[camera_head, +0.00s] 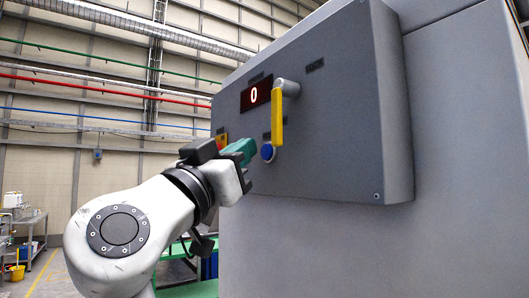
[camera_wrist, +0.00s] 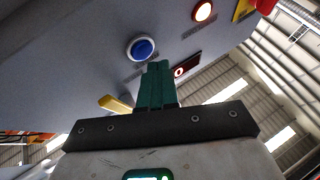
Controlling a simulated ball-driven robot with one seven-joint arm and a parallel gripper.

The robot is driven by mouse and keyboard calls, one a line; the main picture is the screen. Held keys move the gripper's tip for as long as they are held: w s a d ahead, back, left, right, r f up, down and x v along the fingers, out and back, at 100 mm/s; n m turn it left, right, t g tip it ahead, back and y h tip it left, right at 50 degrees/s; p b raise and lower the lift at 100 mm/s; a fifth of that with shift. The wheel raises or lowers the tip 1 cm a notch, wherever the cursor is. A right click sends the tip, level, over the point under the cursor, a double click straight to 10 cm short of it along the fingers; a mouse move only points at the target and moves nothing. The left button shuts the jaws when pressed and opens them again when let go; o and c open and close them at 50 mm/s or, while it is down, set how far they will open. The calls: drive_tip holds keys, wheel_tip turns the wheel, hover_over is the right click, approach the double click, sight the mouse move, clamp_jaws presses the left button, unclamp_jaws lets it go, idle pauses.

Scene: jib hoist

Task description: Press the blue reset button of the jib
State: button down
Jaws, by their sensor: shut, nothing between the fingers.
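The blue reset button (camera_head: 267,152) sits on the grey control panel (camera_head: 340,130), below the yellow lever handle (camera_head: 277,118). My gripper (camera_head: 247,148), with green fingers, is shut and empty just left of the button in the head view. In the wrist view the blue button (camera_wrist: 142,48) has a pale ring and lies just beyond and left of the fingertips (camera_wrist: 158,64). A gap seems to remain between the fingertips and the button; exact depth is hard to tell.
A display (camera_head: 256,95) reading 0 is above the button. The yellow lever handle juts out close to the button. The hall left of the panel is open.

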drive_tip(key=shift+w+d, duration=0.1)
idle(0.4)
drive_tip(key=shift+w+d, duration=0.15)
drive_tip(key=shift+d, duration=0.1)
drive_tip(key=shift+w+d+b, duration=0.3)
drive_tip(key=shift+d+b, duration=0.1)
idle(1.1)
drive_tip(key=shift+s, duration=0.1)
drive_tip(key=shift+s+a, duration=0.4)
drive_tip(key=shift+a, duration=0.3)
drive_tip(key=s+a, duration=0.1)
drive_tip(key=a, duration=0.1)
drive_tip(key=s+a+b, duration=0.1)
drive_tip(key=s+a, duration=0.1)
drive_tip(key=shift+a, duration=0.1)
idle(0.4)
drive_tip(key=shift+f, duration=0.1)
idle(0.4)
